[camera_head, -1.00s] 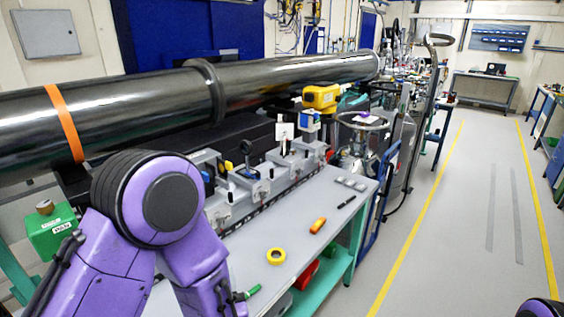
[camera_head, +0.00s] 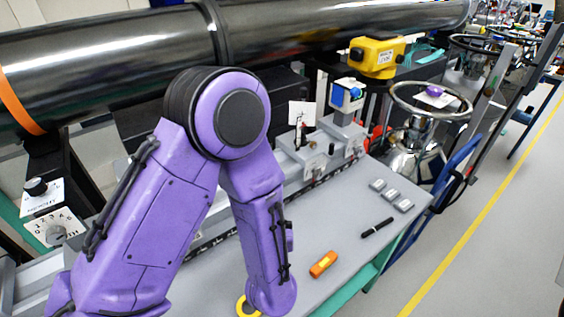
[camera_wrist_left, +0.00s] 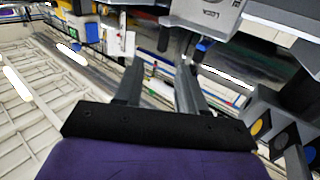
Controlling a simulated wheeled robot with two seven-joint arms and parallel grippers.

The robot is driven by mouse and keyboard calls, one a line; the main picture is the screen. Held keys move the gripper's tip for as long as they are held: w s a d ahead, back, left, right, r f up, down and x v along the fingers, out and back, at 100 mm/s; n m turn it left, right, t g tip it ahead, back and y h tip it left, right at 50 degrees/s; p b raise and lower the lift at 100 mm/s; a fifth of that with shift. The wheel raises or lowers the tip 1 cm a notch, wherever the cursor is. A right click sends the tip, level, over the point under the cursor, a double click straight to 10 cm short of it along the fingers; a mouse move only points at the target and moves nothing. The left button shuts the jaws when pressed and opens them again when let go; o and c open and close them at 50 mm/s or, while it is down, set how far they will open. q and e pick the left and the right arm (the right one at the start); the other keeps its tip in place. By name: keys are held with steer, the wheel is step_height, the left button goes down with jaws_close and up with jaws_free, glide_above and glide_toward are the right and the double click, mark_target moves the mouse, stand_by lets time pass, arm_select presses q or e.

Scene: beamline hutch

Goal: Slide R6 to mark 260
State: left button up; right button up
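A grey rail with a dark scale strip (camera_head: 218,238) runs along the bench, partly hidden behind my left arm. Grey carriers stand on it: one holds a white card (camera_head: 302,115), another a white-and-blue unit (camera_head: 347,95). I cannot read which is R6, nor the marks. My left gripper (camera_wrist_left: 160,85) shows two separated fingers with nothing between them; it is hidden in the head view. In the left wrist view a grey block (camera_wrist_left: 208,10) is at the top and a carrier with a yellow round face (camera_wrist_left: 260,128) at the right, both outside the fingers. My right gripper is out of view.
A large black tube (camera_head: 330,40) runs above and behind the rail. A yellow device (camera_head: 377,56) and a handwheel (camera_head: 430,98) are behind the bench end. An orange tool (camera_head: 323,264), a black pen (camera_head: 377,228) and several small grey blocks (camera_head: 391,194) lie on the bench.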

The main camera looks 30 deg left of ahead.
arm_select(q)
steer(key=p+x, duration=0.3)
steer(key=x, duration=0.7)
steer(key=shift+a+r+p, duration=0.2)
steer(key=shift+p, duration=0.1)
steer(key=shift+s, duration=0.2)
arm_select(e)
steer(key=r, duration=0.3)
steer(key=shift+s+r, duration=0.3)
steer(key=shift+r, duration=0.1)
arm_select(q)
steer(key=shift+r, duration=0.1)
steer(key=shift+c, duration=0.3)
